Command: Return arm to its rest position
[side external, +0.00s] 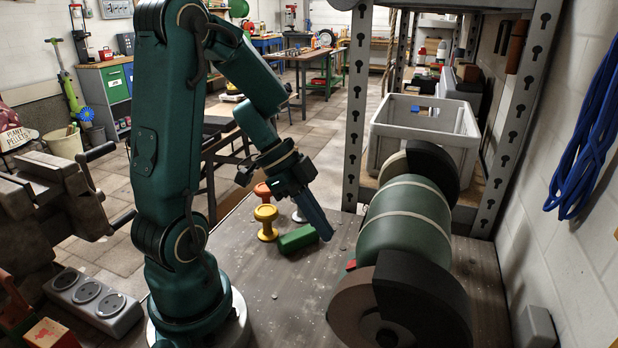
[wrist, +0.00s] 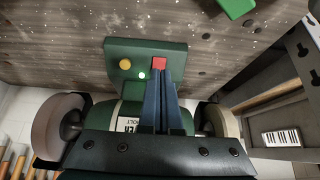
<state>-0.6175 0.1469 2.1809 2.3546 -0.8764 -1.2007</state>
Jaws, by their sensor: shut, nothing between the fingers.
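My gripper (side external: 327,236) is shut with nothing in it. It points down over the workbench (side external: 230,285), between a green block (side external: 298,238) and the green bench grinder (side external: 408,218). In the wrist view, the dark blue fingers (wrist: 160,72) lie together. Their tips overlap the lower edge of a red button (wrist: 159,63) on the grinder's green switch panel (wrist: 175,50). In the side view, a gap shows between the tips and the red button (side external: 350,265). The panel also carries a yellow button (wrist: 125,64) and a small lit green spot (wrist: 141,75).
A metal shelf post (side external: 356,100) and a grey bin (side external: 420,128) are behind the grinder. A vise (side external: 60,200) is at left.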

